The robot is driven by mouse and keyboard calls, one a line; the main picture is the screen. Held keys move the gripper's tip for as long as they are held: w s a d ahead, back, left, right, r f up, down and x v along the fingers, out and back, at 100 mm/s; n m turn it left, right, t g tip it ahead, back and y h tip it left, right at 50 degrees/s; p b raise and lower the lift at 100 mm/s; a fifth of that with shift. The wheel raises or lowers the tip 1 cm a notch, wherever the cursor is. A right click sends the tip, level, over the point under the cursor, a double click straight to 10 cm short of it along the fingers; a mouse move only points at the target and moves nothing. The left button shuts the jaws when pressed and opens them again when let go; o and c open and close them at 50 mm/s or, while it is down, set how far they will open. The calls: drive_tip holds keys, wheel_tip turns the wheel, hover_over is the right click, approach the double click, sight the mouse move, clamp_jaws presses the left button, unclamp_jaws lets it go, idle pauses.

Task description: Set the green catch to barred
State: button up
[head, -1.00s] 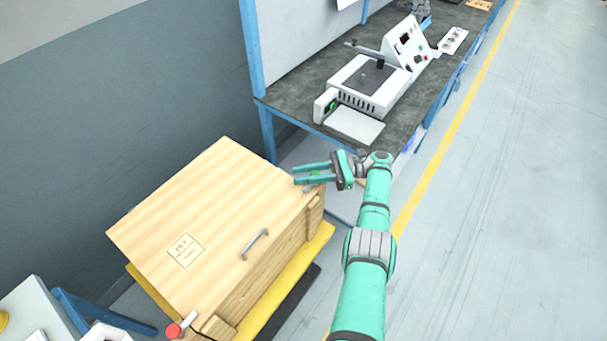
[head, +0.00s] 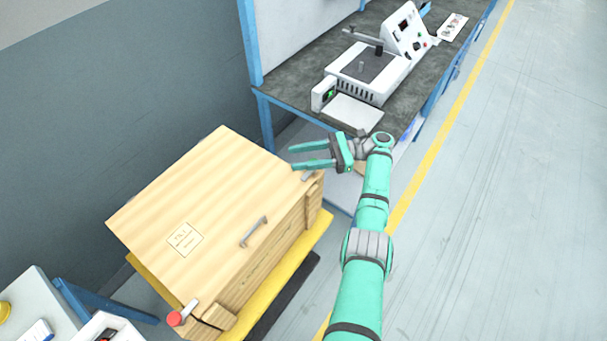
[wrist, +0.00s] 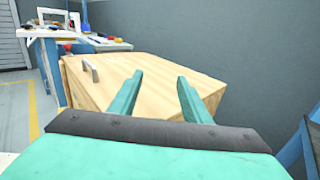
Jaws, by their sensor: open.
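My gripper (head: 293,157) is open and empty, above the far right corner of the wooden crate's lid (head: 200,185). Its two teal fingers are spread apart and point left. In the wrist view the open fingers (wrist: 160,78) reach over the pale lid (wrist: 165,75). A small grey lever (head: 307,176) shows at the lid's right corner, just below the lower finger. It may belong to the green catch; no green knob can be told apart from the fingers, so its setting is unclear. A red-knobbed catch (head: 175,318) is at the near left corner.
A grey handle (head: 254,231) stands up from the lid's front edge. The crate rests on a yellow base (head: 270,285). A dark-topped bench (head: 290,85) with a white machine (head: 362,70) stands behind my gripper. The floor to the right is clear.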

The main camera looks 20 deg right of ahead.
drive_tip(key=shift+s+a+r, duration=0.1)
drive_tip(key=shift+s+r, duration=0.4)
drive_tip(key=shift+s, duration=0.05)
drive_tip(key=s+a+r, duration=0.3)
drive_tip(key=s+r, duration=0.5)
drive_tip(key=s, duration=0.4)
drive_tip(key=shift+s+r, duration=0.15)
drive_tip(key=shift+r, duration=0.05)
